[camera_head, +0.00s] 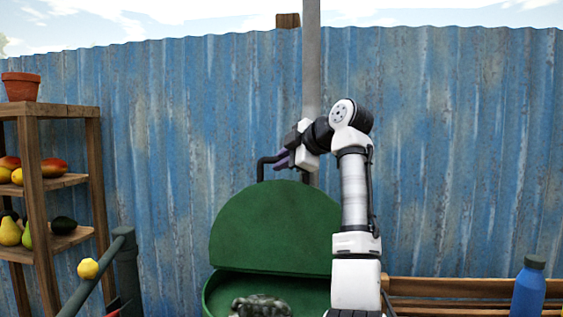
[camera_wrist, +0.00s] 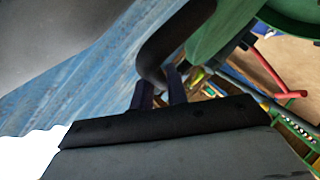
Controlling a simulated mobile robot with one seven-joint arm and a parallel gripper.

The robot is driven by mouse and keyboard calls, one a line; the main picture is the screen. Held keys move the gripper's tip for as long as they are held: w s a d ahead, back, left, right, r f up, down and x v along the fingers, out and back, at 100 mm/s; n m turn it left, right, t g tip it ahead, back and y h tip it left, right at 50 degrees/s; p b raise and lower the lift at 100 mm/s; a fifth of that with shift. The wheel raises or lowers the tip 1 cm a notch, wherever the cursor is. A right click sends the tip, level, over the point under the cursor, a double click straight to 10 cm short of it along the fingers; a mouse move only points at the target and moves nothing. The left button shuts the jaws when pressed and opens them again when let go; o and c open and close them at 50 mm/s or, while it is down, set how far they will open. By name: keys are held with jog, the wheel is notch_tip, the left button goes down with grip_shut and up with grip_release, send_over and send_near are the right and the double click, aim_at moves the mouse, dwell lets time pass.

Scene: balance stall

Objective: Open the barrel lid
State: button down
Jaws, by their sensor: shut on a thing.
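The green barrel lid (camera_head: 270,228) stands raised and tilted up behind the green barrel (camera_head: 213,297), whose opening shows below it. A dark bent handle (camera_head: 262,166) sticks up at the lid's top edge. My gripper (camera_head: 282,160) is at the handle, its purple fingers shut on it. In the wrist view the fingers (camera_wrist: 158,92) close around the curved dark handle (camera_wrist: 172,45), with part of the green lid (camera_wrist: 222,28) beyond. A grey lumpy thing (camera_head: 262,305) shows inside the barrel. My arm covers the lid's right side.
A wooden shelf (camera_head: 36,150) with fruit and a clay pot (camera_head: 20,87) stands at the left. A blue bottle (camera_head: 529,288) and a wooden bench (camera_head: 450,288) are at the right. A blue corrugated fence (camera_head: 440,130) stands behind.

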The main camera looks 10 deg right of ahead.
jog(key=shift+w+d+f+g, duration=0.15)
jog(key=shift+w+f+g, duration=0.05)
jog(key=shift+w, duration=0.25)
jog(key=shift+w+d+f+g, duration=0.15)
jog(key=shift+w+f+g, duration=0.05)
jog(key=shift+w, duration=0.25)
jog(key=c, duration=1.4)
grip_release()
jog(key=shift+w, duration=0.15)
jog(key=shift+r, duration=0.15)
jog(key=b+v, duration=0.1)
jog(key=v, duration=1.3)
jog(key=shift+f, duration=0.2)
